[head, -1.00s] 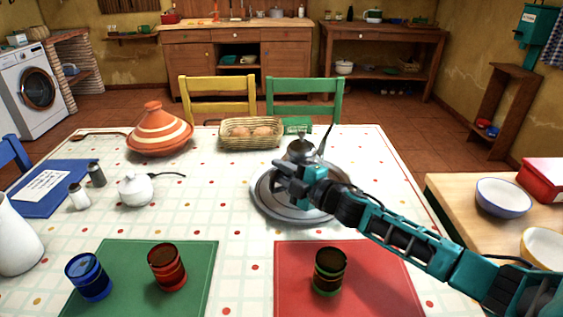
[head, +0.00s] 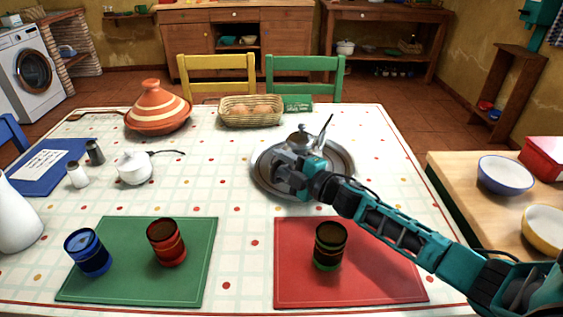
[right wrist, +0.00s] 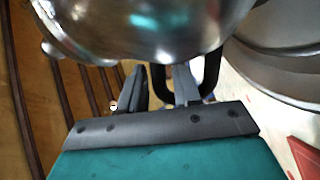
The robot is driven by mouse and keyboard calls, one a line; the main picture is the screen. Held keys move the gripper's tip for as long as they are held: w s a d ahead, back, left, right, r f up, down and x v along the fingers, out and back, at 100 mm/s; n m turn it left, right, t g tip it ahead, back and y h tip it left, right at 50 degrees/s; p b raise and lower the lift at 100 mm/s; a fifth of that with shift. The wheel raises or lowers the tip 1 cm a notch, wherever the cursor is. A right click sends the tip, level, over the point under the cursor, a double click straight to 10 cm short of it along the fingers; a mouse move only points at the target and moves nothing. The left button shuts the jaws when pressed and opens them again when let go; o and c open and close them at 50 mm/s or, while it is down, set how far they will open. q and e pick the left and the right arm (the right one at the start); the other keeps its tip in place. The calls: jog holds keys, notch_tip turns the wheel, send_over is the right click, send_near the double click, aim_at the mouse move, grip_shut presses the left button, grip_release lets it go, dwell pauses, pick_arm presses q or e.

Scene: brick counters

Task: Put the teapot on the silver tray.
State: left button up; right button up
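The teapot (head: 300,141) is shiny silver metal with a thin spout rising at its right. It is over the back part of the round silver tray (head: 343,163), which lies on the table. My right gripper (head: 287,172) is in front of the teapot and hides its lower part. In the right wrist view the teapot's round body (right wrist: 150,25) fills the top, and my gripper's fingers (right wrist: 160,88) are closed around its black handle (right wrist: 210,82). The tray (right wrist: 280,70) is close at the right there. I cannot tell whether the teapot touches it. My left gripper is out of view.
A red placemat (head: 380,275) with a dark cup (head: 330,246) lies in front of the tray. A bread basket (head: 250,111) and a tagine (head: 158,108) stand behind, a white sugar pot (head: 134,168) at left. Clear tablecloth lies left of the tray.

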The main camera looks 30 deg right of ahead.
jog(key=shift+o, duration=1)
jog(key=shift+r, duration=0.1)
jog(key=p+v, duration=0.1)
jog(key=v, duration=0.9)
jog(key=shift+s+d, duration=0.1)
jog(key=shift+s, duration=0.15)
jog(key=shift+s+d, duration=0.3)
jog(key=shift+s, duration=0.4)
